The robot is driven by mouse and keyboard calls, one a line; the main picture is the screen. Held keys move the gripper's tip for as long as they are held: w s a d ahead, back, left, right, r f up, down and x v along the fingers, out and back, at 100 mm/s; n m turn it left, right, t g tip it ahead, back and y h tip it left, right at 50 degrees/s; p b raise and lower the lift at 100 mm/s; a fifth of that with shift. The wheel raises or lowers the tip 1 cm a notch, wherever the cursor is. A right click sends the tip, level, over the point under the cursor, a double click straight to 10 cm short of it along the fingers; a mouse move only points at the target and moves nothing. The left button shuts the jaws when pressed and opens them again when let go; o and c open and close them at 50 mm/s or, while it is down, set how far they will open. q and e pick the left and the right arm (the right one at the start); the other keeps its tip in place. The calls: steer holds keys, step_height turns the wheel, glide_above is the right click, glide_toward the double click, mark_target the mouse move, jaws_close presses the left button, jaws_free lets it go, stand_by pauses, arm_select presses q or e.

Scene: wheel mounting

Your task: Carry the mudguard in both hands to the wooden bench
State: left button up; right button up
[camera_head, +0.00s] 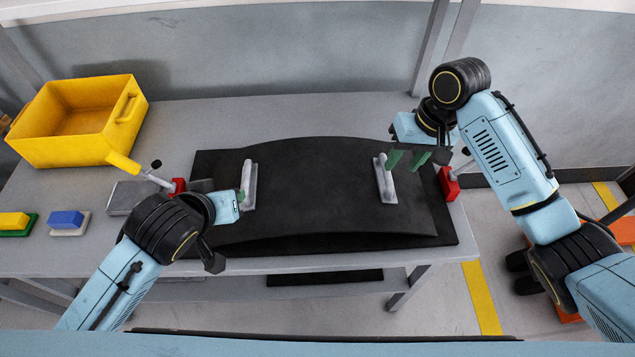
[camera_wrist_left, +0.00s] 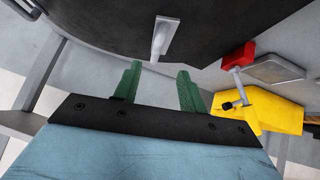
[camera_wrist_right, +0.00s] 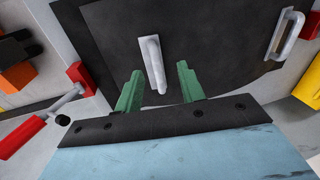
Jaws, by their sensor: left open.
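The mudguard (camera_head: 315,195) is a black curved panel with two light grey handles, lying on a black mat (camera_head: 447,236) on a grey table. My left gripper (camera_head: 243,196) is open at the left handle (camera_head: 249,185). In the left wrist view that handle (camera_wrist_left: 163,38) stands just ahead of the green fingers (camera_wrist_left: 158,78), between their lines. My right gripper (camera_head: 407,159) is open over the right handle (camera_head: 384,179). In the right wrist view this handle (camera_wrist_right: 153,62) lies between and beyond the green fingers (camera_wrist_right: 160,78). Neither gripper is closed on a handle. No wooden bench is visible.
Red clamps stand at the left (camera_head: 177,187) and right (camera_head: 449,184) of the mat. A yellow bin (camera_head: 75,150) sits at the table's back left, with blue (camera_head: 66,218) and yellow (camera_head: 13,221) blocks in front. Floor shows right of the table, with a yellow stripe (camera_head: 482,300).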

mark_target(244, 176)
arm_select(q)
steer(key=shift+w+r+n, duration=0.3)
steer(key=shift+w+r, duration=0.05)
steer(key=shift+w, duration=0.4)
arm_select(e)
steer(key=shift+m, duration=0.4)
steer(key=w+r, duration=0.1)
steer(key=w+d+r, duration=0.1)
steer(key=r, duration=0.1)
steer(key=shift+w+d+r, duration=0.2)
steer(key=shift+w, duration=0.1)
arm_select(q)
steer(key=x, duration=1.3)
steer(key=shift+w, duration=0.3)
arm_select(e)
steer(key=x, duration=1.3)
steer(key=shift+s+f, duration=0.25)
arm_select(q)
steer(key=c, duration=0.9)
arm_select(e)
jaws_close()
arm_select(q)
steer(key=shift+a, duration=0.15)
arm_select(e)
steer(key=shift+w+d, duration=0.1)
steer(key=shift+d, duration=0.1)
